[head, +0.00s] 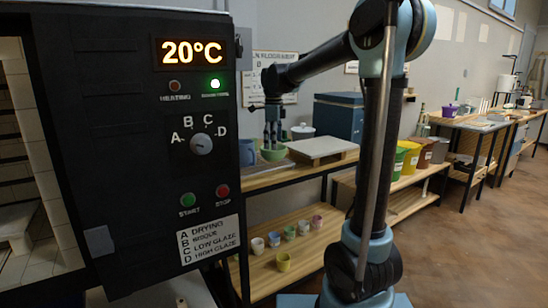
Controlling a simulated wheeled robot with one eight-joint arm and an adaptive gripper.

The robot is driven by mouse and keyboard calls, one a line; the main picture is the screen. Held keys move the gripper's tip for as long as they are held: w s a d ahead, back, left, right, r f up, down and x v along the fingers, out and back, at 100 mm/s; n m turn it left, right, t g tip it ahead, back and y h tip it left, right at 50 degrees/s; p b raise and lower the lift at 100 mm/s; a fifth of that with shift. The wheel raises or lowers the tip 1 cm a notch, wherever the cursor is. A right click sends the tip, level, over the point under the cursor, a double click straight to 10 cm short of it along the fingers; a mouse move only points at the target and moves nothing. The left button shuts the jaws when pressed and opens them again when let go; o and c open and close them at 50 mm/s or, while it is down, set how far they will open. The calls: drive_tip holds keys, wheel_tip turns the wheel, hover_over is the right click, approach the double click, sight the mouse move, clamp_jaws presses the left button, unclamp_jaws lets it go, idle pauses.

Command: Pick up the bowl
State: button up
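A small green bowl (274,156) is at the left part of the wooden table's top (262,181), just right of the dark kiln control panel. My gripper (273,146) points straight down at it, with its fingertips at or inside the bowl's rim. The fingers are small and dark here, so I cannot tell how far apart they are or whether they touch the bowl. I also cannot tell whether the bowl rests on the table or is slightly raised.
A blue container (247,153) stands left of the bowl. A pale slab (322,147) lies right of it, with a white tub (302,132) behind. Several small cups stand on the lower shelf (298,268). The kiln panel (135,130) fills the left. Open floor (470,230) lies right.

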drive_tip(key=shift+f, duration=1.2)
drive_tip(key=c, duration=1.1)
drive_tip(key=shift+r, duration=0.1)
wheel_tip(320, 180, up, 10)
drive_tip(key=shift+m, duration=0.3)
drive_tip(key=shift+a+f, duration=0.15)
drive_tip(key=shift+f, duration=2.35)
drive_tip(key=shift+a+f, duration=0.15)
drive_tip(key=shift+f, duration=2.35)
